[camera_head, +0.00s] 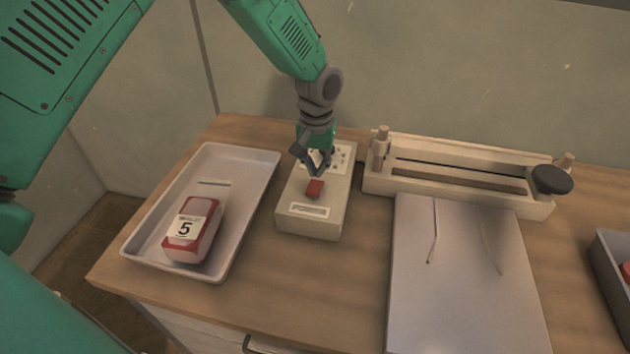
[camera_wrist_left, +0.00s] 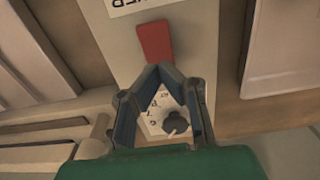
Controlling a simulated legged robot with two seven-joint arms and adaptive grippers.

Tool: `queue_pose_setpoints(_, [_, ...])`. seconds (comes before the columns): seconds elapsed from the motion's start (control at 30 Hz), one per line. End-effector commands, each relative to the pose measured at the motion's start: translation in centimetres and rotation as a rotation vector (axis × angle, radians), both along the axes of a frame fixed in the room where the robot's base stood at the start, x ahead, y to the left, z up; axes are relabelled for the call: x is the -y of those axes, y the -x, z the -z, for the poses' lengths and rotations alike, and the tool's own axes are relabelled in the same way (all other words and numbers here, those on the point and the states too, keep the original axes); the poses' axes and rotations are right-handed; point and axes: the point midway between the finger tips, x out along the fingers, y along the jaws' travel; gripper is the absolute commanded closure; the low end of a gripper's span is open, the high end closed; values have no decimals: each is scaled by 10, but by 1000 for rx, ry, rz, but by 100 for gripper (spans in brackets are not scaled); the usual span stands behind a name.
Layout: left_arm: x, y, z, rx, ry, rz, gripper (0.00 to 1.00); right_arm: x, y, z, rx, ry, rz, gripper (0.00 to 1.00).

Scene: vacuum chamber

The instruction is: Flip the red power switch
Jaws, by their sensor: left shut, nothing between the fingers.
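The red power switch (camera_head: 315,188) sits on top of a beige control box (camera_head: 312,224), between a white label and a dial plate. In the left wrist view the red switch (camera_wrist_left: 155,43) lies just beyond my fingertips. My left gripper (camera_head: 318,170) is shut and empty, over the box right behind the switch. In the left wrist view its fingertips (camera_wrist_left: 159,70) meet close to the switch's near edge; I cannot tell whether they touch it. A dark knob (camera_wrist_left: 176,122) on the dial plate shows between the fingers. My right gripper is not in view.
A metal tray (camera_head: 262,184) with a red and white item marked 5 (camera_head: 192,230) lies left of the box. A beige frame device (camera_head: 455,148) with a black knob stands to the right, behind a pale panel (camera_head: 460,290) holding two thin wires. A grey bin (camera_head: 606,272) is at far right.

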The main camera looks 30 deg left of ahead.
Motion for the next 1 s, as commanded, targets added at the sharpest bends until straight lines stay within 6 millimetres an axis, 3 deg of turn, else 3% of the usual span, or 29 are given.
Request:
queue_pose_setpoints(0.47, [-1, 0, -40, 0, 0, 0, 100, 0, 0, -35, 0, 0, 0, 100])
queue_pose_setpoints(1.0, [-1, 0, -40, 0, 0, 0, 100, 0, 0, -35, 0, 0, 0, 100])
